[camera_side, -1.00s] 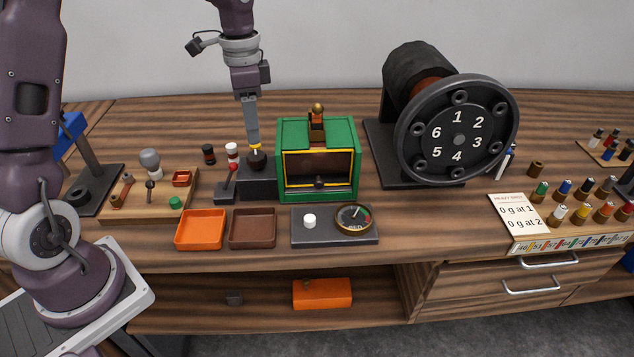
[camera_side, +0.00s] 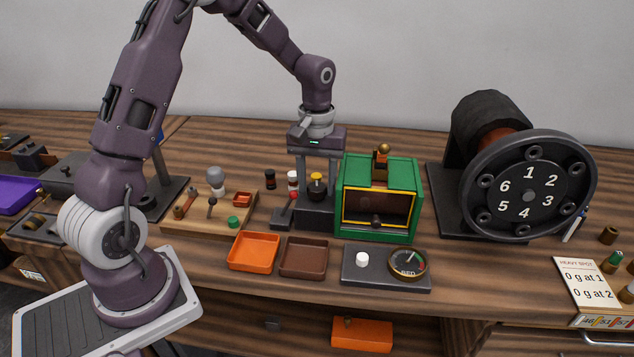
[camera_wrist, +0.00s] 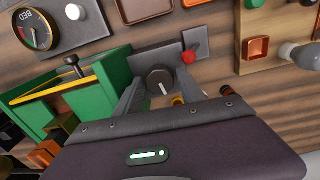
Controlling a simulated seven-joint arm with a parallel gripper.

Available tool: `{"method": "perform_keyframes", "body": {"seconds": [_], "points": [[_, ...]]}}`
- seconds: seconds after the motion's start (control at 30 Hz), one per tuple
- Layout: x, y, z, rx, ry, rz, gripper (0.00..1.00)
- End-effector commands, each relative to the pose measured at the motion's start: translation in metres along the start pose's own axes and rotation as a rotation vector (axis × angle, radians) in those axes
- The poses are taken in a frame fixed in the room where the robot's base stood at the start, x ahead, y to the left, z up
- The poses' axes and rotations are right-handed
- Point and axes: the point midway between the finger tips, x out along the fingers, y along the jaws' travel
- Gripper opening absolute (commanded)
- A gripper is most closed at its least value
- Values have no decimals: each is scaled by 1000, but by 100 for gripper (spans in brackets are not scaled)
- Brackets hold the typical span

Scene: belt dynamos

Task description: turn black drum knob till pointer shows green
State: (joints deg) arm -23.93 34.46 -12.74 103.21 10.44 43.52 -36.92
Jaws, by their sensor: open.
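The black knob (camera_side: 317,190) stands on a grey block (camera_side: 314,217) left of the green box. The wrist view shows its round dark top with a pale line (camera_wrist: 162,86). My gripper (camera_side: 317,182) points down over it, and its two open fingers stand on opposite sides of the knob. I cannot tell whether they touch it. The round gauge (camera_side: 408,262) sits on a dark plate in front of the green box. It has a red and a green part; its exact needle reading is too small to tell.
A red-tipped lever (camera_side: 288,206) stands close left of the knob. The green box (camera_side: 380,170) is close on its right. Several small bottles stand behind. Orange (camera_side: 253,252) and brown (camera_side: 303,257) trays lie in front, and a large numbered wheel (camera_side: 528,196) stands right.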

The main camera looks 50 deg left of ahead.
Motion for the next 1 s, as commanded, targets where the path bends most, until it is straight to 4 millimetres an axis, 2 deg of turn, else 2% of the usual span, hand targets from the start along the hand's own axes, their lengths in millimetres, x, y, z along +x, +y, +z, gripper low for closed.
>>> {"method": "perform_keyframes", "body": {"seconds": [0.23, 0.47, 0.77, 1.0], "points": [[1, 0, 0, 1, 1, 1, 44], [1, 0, 0, 2, 1, 0, 0], [1, 0, 0, 44, 1, 0, 0], [1, 0, 0, 197, 2, 0, 0]]}}
